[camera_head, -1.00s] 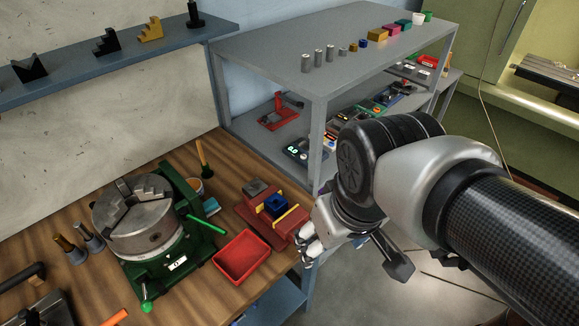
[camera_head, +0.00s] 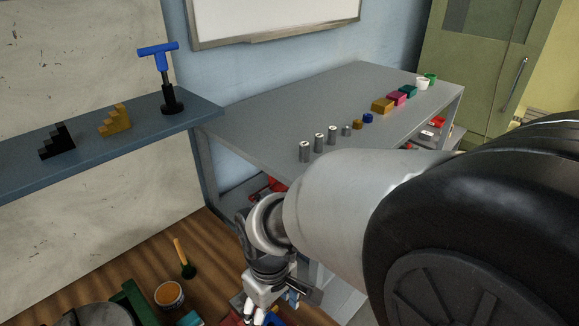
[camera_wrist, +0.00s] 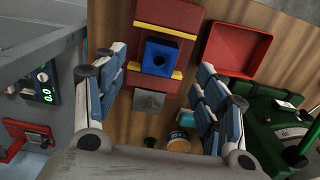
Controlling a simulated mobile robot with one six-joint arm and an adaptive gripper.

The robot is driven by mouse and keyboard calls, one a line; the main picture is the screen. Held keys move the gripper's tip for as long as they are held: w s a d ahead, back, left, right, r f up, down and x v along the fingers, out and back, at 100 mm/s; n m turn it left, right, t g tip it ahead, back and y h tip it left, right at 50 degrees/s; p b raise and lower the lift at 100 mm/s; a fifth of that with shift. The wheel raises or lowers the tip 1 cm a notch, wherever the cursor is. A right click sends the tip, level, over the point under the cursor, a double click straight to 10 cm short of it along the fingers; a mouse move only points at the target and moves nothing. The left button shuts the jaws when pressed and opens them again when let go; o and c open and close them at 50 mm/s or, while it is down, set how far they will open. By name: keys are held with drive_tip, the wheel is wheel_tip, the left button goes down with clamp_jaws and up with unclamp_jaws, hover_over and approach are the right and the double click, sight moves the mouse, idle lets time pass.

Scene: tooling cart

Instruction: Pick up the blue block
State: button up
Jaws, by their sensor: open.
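The blue block (camera_wrist: 160,57), with a dark hole in its top, sits between the yellow strips of a red vise-like fixture (camera_wrist: 168,15) in the wrist view. My gripper (camera_wrist: 162,62) is open and empty. Its blue-padded fingers stand to the left and right of the block, apart from it in the picture; how far above it they are I cannot tell.
A red tray (camera_wrist: 236,50) lies right of the fixture, with a green-based machine (camera_wrist: 262,115) below it. A grey plate (camera_wrist: 148,101) and a can (camera_wrist: 180,140) are nearby. A grey shelf (camera_head: 270,110) holds cylinders and small coloured pieces, including a small blue one (camera_head: 368,118).

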sight(271, 325)
wheel_tip(271, 325, down, 3)
drive_tip(key=shift+f+b, duration=0.15)
drive_tip(key=shift+b, duration=0.2)
drive_tip(key=shift+w+a+f+b, duration=0.15)
drive_tip(key=shift+f+b, duration=0.25)
drive_tip(key=shift+f, duration=0.5)
drive_tip(key=shift+w+a+f+b, duration=0.15)
drive_tip(key=shift+f+b, duration=0.3)
drive_tip(key=shift+f, duration=0.45)
drive_tip(key=shift+a+f+b, duration=0.2)
drive_tip(key=shift+f+b, duration=0.2)
drive_tip(key=shift+f, duration=0.5)
drive_tip(key=shift+r, duration=0.1)
drive_tip(key=c, duration=1.3)
